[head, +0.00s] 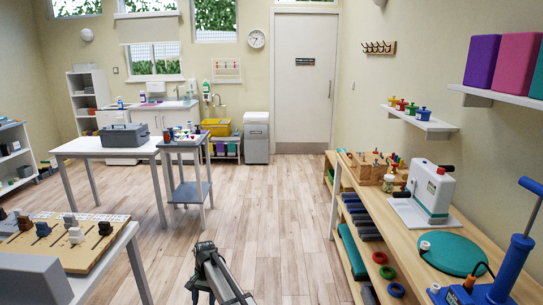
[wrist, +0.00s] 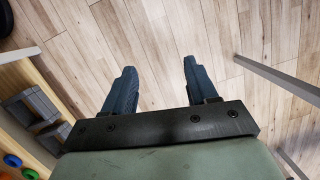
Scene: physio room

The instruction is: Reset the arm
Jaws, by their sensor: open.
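My gripper (wrist: 160,72) shows in the wrist view with its two dark blue fingers spread apart. Nothing is between the fingers, only the wood plank floor (wrist: 165,30) beyond them. In the head view part of my arm shows at the bottom middle, over the open floor between the tables and the right bench. The rest of my arm is out of the picture.
A board with dark knobs (head: 65,240) lies on the left table. A grey box (head: 124,136) stands on a white table. The middle aisle is clear.

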